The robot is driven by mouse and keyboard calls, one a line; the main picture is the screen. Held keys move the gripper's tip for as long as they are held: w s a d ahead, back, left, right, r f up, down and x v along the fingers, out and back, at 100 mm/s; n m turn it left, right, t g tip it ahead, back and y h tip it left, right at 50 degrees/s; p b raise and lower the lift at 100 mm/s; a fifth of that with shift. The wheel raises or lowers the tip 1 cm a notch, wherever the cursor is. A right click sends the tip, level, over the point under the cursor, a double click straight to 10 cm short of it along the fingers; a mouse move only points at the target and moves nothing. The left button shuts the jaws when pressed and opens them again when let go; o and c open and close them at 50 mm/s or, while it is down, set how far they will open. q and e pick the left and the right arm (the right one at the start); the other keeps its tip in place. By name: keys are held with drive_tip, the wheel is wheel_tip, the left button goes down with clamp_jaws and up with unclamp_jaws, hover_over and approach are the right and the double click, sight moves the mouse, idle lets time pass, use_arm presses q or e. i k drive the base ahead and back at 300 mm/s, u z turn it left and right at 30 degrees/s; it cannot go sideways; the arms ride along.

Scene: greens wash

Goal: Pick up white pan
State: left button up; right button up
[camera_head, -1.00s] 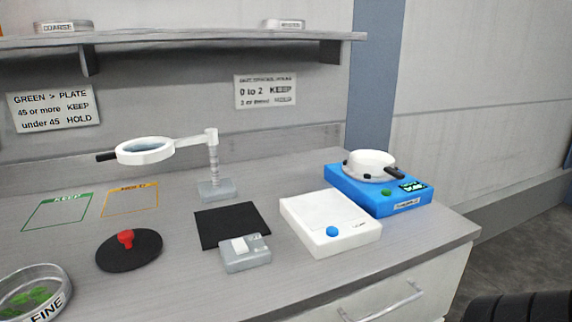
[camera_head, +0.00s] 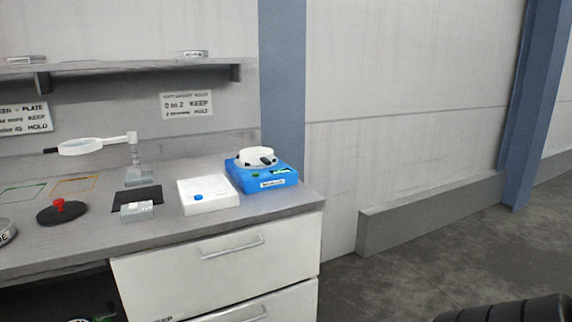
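The white pan (camera_head: 257,155) is a shallow round dish with dark handles or clips. It sits on top of the blue machine (camera_head: 262,178), which has a green button and a small display, at the right end of the grey counter. Neither of my grippers shows in the head view. A black ribbed shape at the bottom right corner may be part of my own body.
A white box with a blue knob (camera_head: 207,195) stands left of the blue machine. A magnifier (camera_head: 80,147), a black disc with a red knob (camera_head: 61,212) and a small grey device (camera_head: 137,211) are farther left. Drawers (camera_head: 225,255) are below. Floor (camera_head: 400,270) at right is clear.

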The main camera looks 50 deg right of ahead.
sight(259, 158)
drive_tip(key=z, duration=1.9)
